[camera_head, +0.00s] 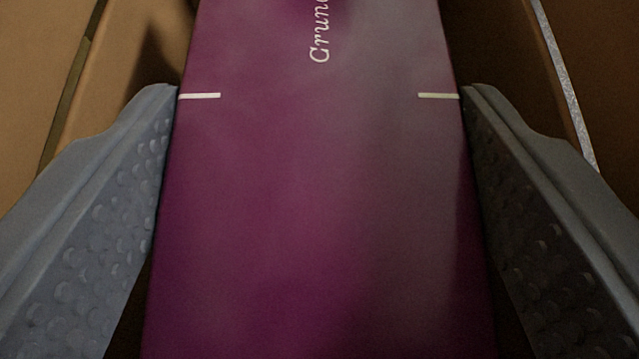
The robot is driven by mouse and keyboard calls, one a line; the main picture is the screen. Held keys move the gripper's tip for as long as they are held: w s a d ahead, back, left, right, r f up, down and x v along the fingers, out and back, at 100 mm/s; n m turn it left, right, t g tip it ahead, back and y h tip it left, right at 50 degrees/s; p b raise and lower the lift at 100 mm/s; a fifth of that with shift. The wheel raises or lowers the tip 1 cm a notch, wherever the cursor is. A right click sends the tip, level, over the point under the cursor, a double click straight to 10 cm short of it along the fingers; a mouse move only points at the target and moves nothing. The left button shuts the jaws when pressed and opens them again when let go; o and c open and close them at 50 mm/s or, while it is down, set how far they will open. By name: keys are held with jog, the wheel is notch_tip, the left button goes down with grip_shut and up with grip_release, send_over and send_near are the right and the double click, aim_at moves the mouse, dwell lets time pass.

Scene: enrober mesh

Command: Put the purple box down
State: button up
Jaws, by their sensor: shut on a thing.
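The purple box (318,200) fills the middle of the view from top to bottom. It has part of a white word, "Crun", near its top and a short white line at each side. My gripper (319,92) is shut on it, with one grey, bumpy finger against its left side and the other against its right side. The box's far end runs out of the top of the view, and its underside is hidden, so I cannot tell whether it touches anything below.
Brown, cardboard-like surfaces (130,60) lie to the left of the box, with a dark narrow edge. More brown surface (610,90) lies to the right, with a thin pale grey edge (568,85). Little free room shows beside the fingers.

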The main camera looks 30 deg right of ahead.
jog(key=shift+f+b, duration=0.5)
jog(key=shift+f, duration=0.2)
jog(key=o, duration=1.1)
jog(key=shift+r, duration=0.15)
jog(key=shift+r+p, duration=0.2)
jog(key=shift+p, duration=0.1)
jog(key=shift+b+v, duration=0.65)
jog(key=shift+v, duration=5.55)
jog(key=shift+w+r, duration=0.1)
